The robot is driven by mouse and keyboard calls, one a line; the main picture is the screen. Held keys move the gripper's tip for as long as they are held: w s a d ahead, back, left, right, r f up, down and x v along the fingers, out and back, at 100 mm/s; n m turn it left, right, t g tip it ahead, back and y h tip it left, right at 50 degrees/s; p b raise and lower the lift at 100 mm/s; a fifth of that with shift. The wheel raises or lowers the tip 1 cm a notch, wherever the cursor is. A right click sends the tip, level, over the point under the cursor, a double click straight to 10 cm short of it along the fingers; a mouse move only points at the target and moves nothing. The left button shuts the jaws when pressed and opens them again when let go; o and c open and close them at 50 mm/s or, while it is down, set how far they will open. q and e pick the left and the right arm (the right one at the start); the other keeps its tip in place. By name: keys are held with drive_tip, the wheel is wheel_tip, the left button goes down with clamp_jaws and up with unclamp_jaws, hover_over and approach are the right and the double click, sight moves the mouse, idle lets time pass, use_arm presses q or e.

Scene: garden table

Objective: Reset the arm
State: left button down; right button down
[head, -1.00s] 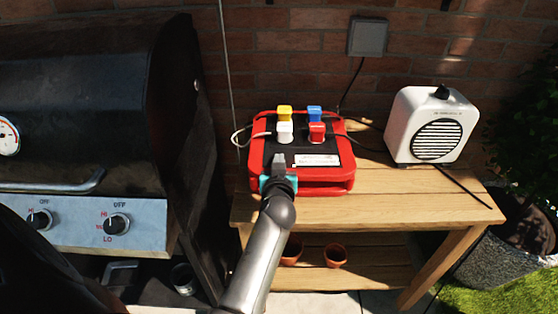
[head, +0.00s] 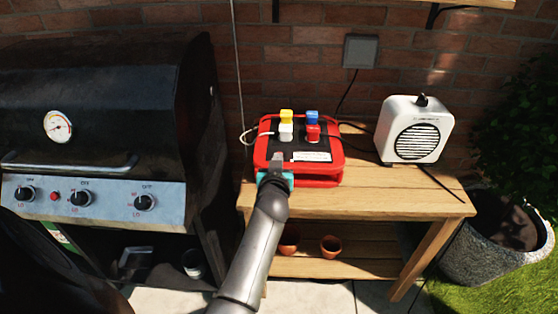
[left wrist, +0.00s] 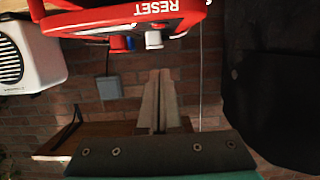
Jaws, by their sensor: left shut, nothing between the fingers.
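My left gripper (head: 277,162) is shut and empty in the head view, at the front edge of a red and black power box on the wooden table. In the left wrist view its fingers (left wrist: 160,78) are together, just below the red box (left wrist: 105,18), which appears upside down with the word RESET on it. In the head view the red box (head: 263,150) carries yellow, blue, white and red plugs on top. I cannot tell whether the fingertips touch the box. My right gripper is not in view.
The wooden table (head: 400,200) has a white heater (head: 414,130) on its right. A black grill (head: 110,110) stands close on the left. Small clay pots (head: 330,246) sit on the lower shelf. A grey wall box (head: 361,51) is behind, and a stone planter (head: 490,245) stands at right.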

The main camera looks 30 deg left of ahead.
use_arm(q)
drive_tip(key=s+d+f+m+g+h, duration=0.2)
drive_tip(key=s+d+f, duration=0.3)
drive_tip(key=f, duration=0.5)
drive_tip(key=s+d+f+m+g+h, duration=0.25)
drive_tip(key=s+f, duration=0.35)
drive_tip(key=f, duration=0.3)
drive_tip(key=s+d+f+m+g+h, duration=0.1)
drive_tip(key=s+d+f+h, duration=0.1)
drive_tip(key=s+d+f, duration=0.6)
drive_tip(key=s+f+m+g, duration=0.1)
drive_tip(key=s+f, duration=0.4)
drive_tip(key=s, duration=0.5)
drive_tip(key=s+f+m+g, duration=0.1)
drive_tip(key=s+f+g, duration=0.2)
drive_tip(key=s, duration=0.7)
drive_tip(key=s+f+m+g+h, duration=0.1)
drive_tip(key=s+f+g, duration=0.2)
drive_tip(key=s+f, duration=0.4)
drive_tip(key=s, duration=0.3)
drive_tip(key=shift+s+f, duration=0.15)
drive_tip(key=shift+s, duration=0.05)
